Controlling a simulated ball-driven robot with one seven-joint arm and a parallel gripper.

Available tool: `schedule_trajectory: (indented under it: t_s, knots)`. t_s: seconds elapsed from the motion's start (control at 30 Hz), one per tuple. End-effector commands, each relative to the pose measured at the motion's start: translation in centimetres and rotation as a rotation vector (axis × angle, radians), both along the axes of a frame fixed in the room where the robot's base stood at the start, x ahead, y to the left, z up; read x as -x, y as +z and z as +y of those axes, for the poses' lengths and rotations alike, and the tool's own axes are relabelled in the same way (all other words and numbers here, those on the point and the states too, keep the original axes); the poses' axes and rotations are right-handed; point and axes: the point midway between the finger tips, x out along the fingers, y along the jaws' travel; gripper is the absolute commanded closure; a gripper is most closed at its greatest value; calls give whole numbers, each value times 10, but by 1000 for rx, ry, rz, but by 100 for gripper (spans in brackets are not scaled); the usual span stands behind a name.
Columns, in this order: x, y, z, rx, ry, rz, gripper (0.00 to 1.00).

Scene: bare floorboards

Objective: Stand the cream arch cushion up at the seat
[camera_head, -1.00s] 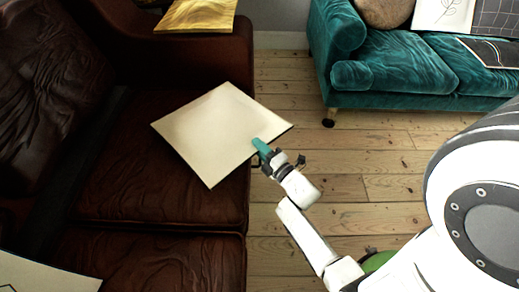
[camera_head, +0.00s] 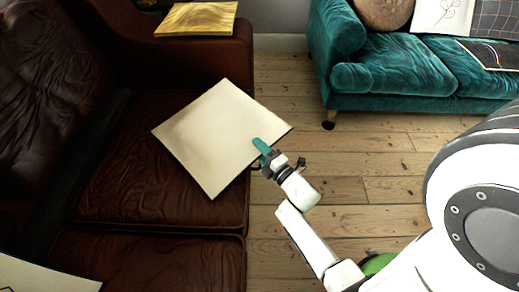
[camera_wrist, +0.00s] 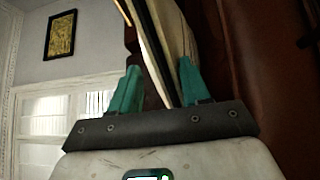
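A cream square cushion (camera_head: 215,130) is over the front part of the brown leather seat (camera_head: 130,190), its plain face showing and one corner toward my gripper (camera_head: 262,147). No arch shows on this face. One teal finger lies over the cushion's near right corner.
Another cream cushion (camera_head: 45,275) with dark lines is at the lower left, partly cut off. A yellow patterned piece (camera_head: 197,18) lies on the sofa arm. A teal sofa (camera_head: 400,70) with cushions stands at right. Bare floorboards (camera_head: 350,150) lie between.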

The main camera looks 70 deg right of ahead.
Motion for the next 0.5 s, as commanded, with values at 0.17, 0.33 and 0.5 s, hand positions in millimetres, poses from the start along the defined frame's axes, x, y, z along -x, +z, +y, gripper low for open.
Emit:
schedule_trajectory:
  t_s: [0.17,0.33,0.5]
  knots:
    - [29,-2,14,-3,-2,3,54]
    - [62,-5,31,-3,-1,3,54]
    - [88,-8,44,-1,-1,3,54]
